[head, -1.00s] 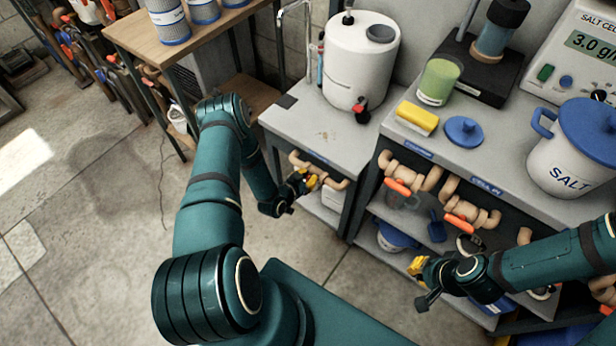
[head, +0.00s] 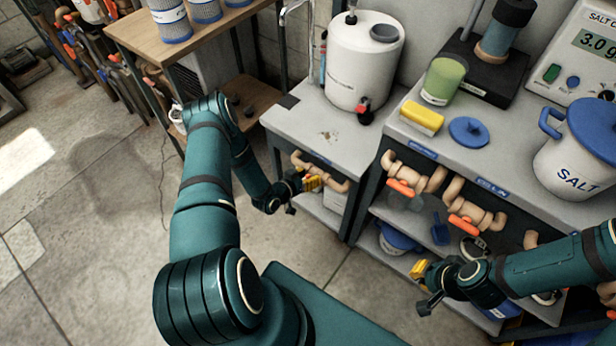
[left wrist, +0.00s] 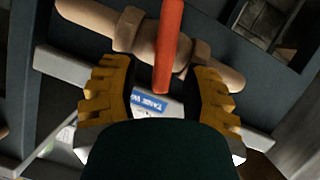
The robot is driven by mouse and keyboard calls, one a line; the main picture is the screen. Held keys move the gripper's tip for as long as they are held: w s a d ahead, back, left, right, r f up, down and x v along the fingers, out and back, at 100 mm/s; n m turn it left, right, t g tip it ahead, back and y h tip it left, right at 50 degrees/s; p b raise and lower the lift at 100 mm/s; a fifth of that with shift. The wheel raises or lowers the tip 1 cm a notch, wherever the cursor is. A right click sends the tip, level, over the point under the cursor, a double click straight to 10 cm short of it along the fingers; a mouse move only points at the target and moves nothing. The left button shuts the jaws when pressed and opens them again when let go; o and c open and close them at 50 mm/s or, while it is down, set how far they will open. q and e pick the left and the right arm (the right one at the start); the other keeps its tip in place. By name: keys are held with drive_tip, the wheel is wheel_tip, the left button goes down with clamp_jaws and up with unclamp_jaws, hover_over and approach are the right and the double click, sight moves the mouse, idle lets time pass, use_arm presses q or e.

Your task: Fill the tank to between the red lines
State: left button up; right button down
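The tank (head: 360,65) is a white plastic drum on a small grey bench, with a red-and-black tap low on its front. I cannot make out red lines or a liquid level on it. Below the bench top runs a tan pipe (head: 337,184) with a valve. My left gripper (head: 304,183) is at this valve and hides part of it. In the left wrist view, the orange-red valve handle (left wrist: 168,45) lies between the spread yellow fingers (left wrist: 161,95), with gaps at both sides. My right gripper (head: 424,286) appears open and empty, in front of the right-hand bench.
The right-hand bench has two more valves with orange handles (head: 401,188) (head: 464,224) under its edge. On top stand a green beaker (head: 442,80), a yellow sponge (head: 422,117), a blue lid (head: 468,132) and a salt pot (head: 575,165). Open floor (head: 90,240) lies left.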

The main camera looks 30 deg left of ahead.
use_arm(q)
drive_tip(key=v, duration=1.2)
idle(0.5)
drive_tip(key=w+d+r+g, duration=0.1)
drive_tip(key=w+d+g, duration=0.1)
drive_tip(key=d, duration=0.3)
drive_tip(key=w+d+r+g, duration=0.2)
drive_tip(key=d+g, duration=0.1)
drive_tip(key=d, duration=0.3)
drive_tip(key=s+d+r+g, duration=0.3)
drive_tip(key=s+d, duration=0.2)
drive_tip(key=d, duration=0.2)
drive_tip(key=s+d+r+g+h, duration=0.1)
drive_tip(key=s+d+r+g, duration=0.2)
drive_tip(key=s+d, duration=0.2)
drive_tip(key=shift+d+r+g, duration=0.3)
drive_tip(key=shift+d+r, duration=0.05)
drive_tip(key=shift+d, duration=0.55)
idle(3.1)
